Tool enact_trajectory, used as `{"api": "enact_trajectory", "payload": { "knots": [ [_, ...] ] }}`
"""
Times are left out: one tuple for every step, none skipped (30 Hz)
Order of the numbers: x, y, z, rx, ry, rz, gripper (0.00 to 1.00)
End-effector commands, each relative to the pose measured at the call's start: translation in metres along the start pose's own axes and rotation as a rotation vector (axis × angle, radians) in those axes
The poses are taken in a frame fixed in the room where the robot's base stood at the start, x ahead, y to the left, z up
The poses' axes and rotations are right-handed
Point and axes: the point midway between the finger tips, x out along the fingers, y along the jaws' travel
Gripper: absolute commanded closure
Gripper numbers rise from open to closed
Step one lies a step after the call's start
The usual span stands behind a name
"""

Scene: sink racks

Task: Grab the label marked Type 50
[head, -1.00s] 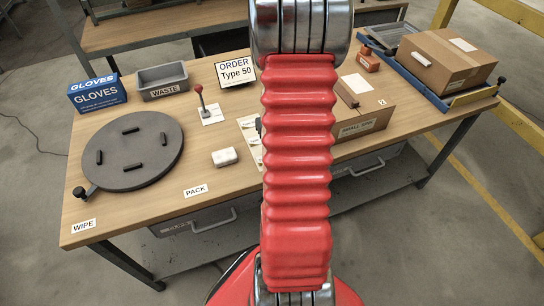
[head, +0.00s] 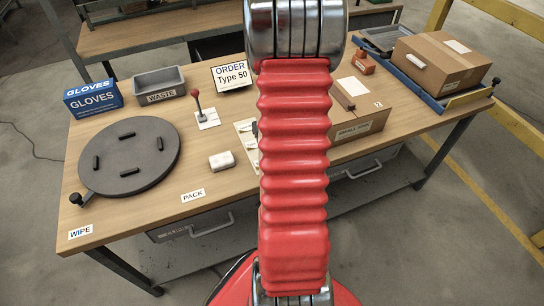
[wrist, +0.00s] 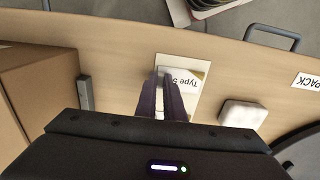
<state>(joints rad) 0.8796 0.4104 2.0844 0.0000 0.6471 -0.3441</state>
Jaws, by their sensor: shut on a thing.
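A pale label card (wrist: 195,78) with print reading "Type 5", the rest of its line cut off or covered, lies at the middle of the wrist view. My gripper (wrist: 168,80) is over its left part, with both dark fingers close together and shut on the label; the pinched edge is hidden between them. In the head view, pale cards (head: 247,132) show left of my red arm, which hides my gripper. An order sign (head: 233,76) reading "Type 50" stands at the table's back.
A white block (wrist: 243,114) lies right of the label. A cardboard box (wrist: 35,85) stands to the left. A red-knobbed lever (head: 197,103), waste bin (head: 160,84), gloves box (head: 93,95) and round dark plate (head: 130,155) share the table.

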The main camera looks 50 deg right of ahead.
Motion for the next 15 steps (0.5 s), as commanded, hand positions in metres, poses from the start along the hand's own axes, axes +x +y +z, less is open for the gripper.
{"api": "enact_trajectory", "payload": {
  "knots": [
    [-0.001,0.0,0.0,0.0,0.001,0.0,1.0],
    [-0.002,0.0,0.0,0.0,0.001,0.0,1.0],
    [-0.004,0.0,-0.001,0.0,0.002,0.001,1.0],
    [-0.006,0.0,-0.001,0.0,0.002,0.001,1.0],
    [-0.009,0.0,-0.001,0.0,0.003,0.001,1.0],
    [-0.013,0.0,-0.001,0.0,0.003,0.001,1.0],
    [-0.016,0.0,-0.001,0.0,0.003,0.001,1.0],
    [-0.02,0.0,-0.001,0.0,0.004,0.001,1.0],
    [-0.025,0.0,-0.001,0.0,0.004,0.001,1.0],
    [-0.03,0.0,-0.001,0.0,0.004,0.001,1.0],
    [-0.035,0.0,-0.001,0.0,0.005,0.002,1.0],
    [-0.042,0.0,-0.001,0.0,0.004,0.001,1.0],
    [-0.048,0.0,-0.001,0.0,0.005,0.002,1.0],
    [-0.053,0.0,-0.001,0.0,0.005,0.002,1.0],
    [-0.061,0.0,-0.001,0.0,0.005,0.002,1.0]
  ]
}}
